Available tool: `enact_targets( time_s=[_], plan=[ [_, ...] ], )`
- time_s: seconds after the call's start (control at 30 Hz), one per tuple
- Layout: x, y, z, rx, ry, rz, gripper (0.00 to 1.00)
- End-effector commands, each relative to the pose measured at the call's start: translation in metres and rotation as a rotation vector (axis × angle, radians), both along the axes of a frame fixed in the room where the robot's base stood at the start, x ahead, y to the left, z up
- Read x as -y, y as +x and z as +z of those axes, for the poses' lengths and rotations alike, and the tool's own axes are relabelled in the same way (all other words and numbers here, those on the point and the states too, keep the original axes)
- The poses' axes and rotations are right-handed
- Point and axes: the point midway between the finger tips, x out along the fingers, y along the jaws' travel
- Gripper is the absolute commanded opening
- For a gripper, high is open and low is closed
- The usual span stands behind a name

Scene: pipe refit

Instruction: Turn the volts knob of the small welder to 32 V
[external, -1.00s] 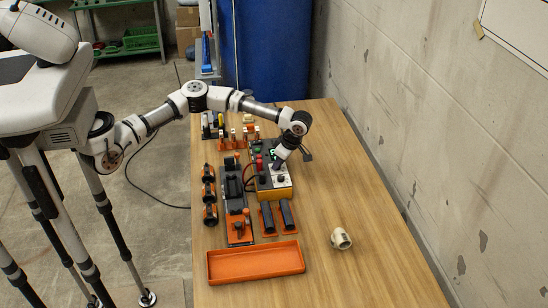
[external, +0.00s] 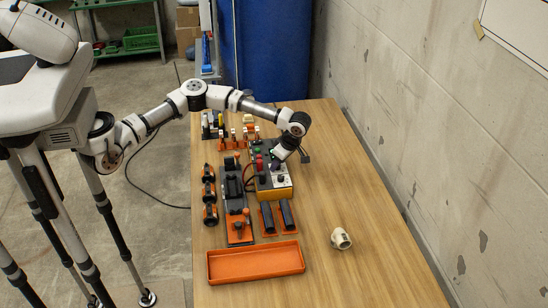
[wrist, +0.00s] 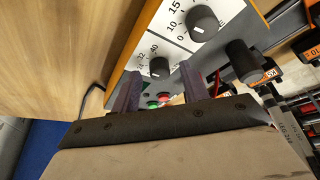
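The small welder (external: 275,194) stands on the wooden table, with an orange case and a white dial panel. In the wrist view its panel (wrist: 172,43) carries two black knobs. In the external view the wrist partly hides the panel.
A black knob-like post (wrist: 243,60) and red and green buttons (wrist: 158,101) are close to my fingers. An orange tray (external: 255,262) and a white pipe fitting (external: 341,238) lie nearer the table's front. The table's right side is mostly clear.

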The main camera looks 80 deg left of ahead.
Motion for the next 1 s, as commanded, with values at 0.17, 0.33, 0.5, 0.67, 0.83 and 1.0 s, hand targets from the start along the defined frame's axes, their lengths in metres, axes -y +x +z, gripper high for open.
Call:
enact_targets(
  time_s=[0.17, 0.33, 0.5, 0.67, 0.83, 1.0],
  plan=[
    [0.000, -0.001, -0.001, -0.003, 0.000, 0.001, 0.44],
    [0.001, 0.001, 0.004, -0.001, 0.002, 0.001, 0.44],
    [0.009, 0.009, 0.027, 0.001, 0.003, 0.001, 0.44],
    [0.019, 0.019, 0.062, 0.002, 0.003, 0.001, 0.44],
    [0.029, 0.029, 0.097, 0.001, 0.001, 0.001, 0.44],
    [0.035, 0.035, 0.119, 0.000, 0.002, 0.001, 0.44]
  ],
)
